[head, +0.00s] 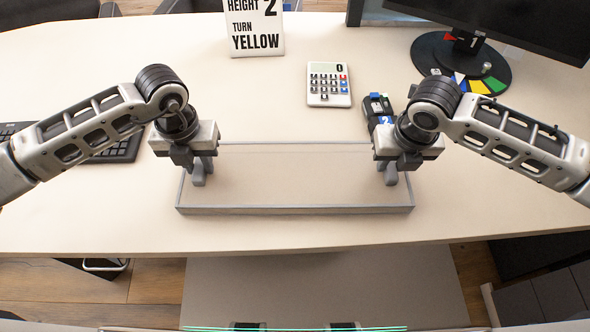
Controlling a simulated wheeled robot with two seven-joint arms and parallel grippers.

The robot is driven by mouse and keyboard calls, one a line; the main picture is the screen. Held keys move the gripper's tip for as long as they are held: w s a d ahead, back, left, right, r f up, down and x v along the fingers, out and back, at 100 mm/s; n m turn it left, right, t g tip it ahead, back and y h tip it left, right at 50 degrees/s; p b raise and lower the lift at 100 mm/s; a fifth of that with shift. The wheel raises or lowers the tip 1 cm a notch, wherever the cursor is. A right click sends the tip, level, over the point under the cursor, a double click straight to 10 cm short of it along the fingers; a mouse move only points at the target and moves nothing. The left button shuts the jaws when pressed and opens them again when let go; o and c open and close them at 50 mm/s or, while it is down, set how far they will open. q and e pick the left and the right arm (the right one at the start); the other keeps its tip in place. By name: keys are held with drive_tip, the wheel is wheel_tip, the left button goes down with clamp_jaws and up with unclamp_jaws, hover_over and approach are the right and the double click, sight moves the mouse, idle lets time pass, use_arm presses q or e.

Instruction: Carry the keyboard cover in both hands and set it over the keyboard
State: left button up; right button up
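The keyboard cover (295,208), a wide clear box with a grey rim, is at the middle of the desk near its front edge. The keyboard (124,150) is black and lies at the left, partly hidden behind my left arm. My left gripper (196,172) points down at the left end of the cover, and my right gripper (390,172) points down at its right end. Grey upright pieces show below both grippers, at the cover's ends. Whether the fingers are closed on them is unclear. I cannot tell whether the cover rests on the desk or is slightly raised.
A calculator (329,85) and a small dark device labelled 2 (378,108) lie behind the cover. A sign (254,28) stands at the back. A monitor (500,22) on a round base (430,56) is at back right. The desk (90,215) is clear at front left.

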use_arm(q)
clamp_jaws()
use_arm(e)
clamp_jaws()
use_arm(q)
drive_tip(key=shift+r, duration=0.1)
use_arm(e)
drive_tip(key=shift+r, duration=0.1)
